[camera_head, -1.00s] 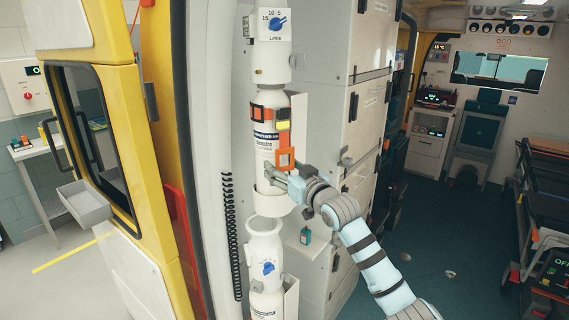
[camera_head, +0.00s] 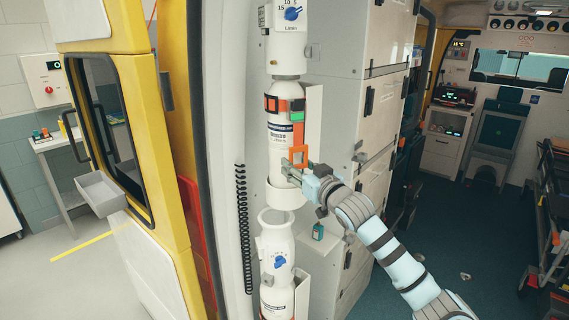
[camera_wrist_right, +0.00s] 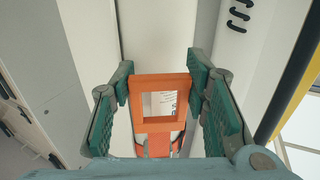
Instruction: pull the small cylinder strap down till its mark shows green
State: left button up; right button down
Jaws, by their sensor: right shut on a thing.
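The small white cylinder (camera_head: 282,152) stands upright in its wall holder, with a dark and orange strap band (camera_head: 271,104) around its upper part. The strap's orange tail (camera_head: 298,134) hangs down to a square orange ring, which also shows in the right wrist view (camera_wrist_right: 160,83). The mark (camera_head: 297,117) on the strap shows green. My right gripper (camera_head: 292,169) is shut on the orange ring, at the cylinder's lower front. In the wrist view its green-padded fingers (camera_wrist_right: 160,90) flank the ring. My left gripper is not in view.
Another white cylinder (camera_head: 276,245) stands below, and a white unit with a blue dial (camera_head: 292,14) is above. A tall white cabinet (camera_head: 345,90) is close on the right. A coiled black cord (camera_head: 241,225) hangs on the left. The dark floor (camera_head: 440,230) at right is open.

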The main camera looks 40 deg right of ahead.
jog(key=shift+f, duration=0.1)
jog(key=c, duration=1)
grip_release()
jog(key=s+a, duration=0.1)
jog(key=s, duration=0.6)
jog(key=shift+s, duration=0.25)
jog(key=shift+w, duration=0.1)
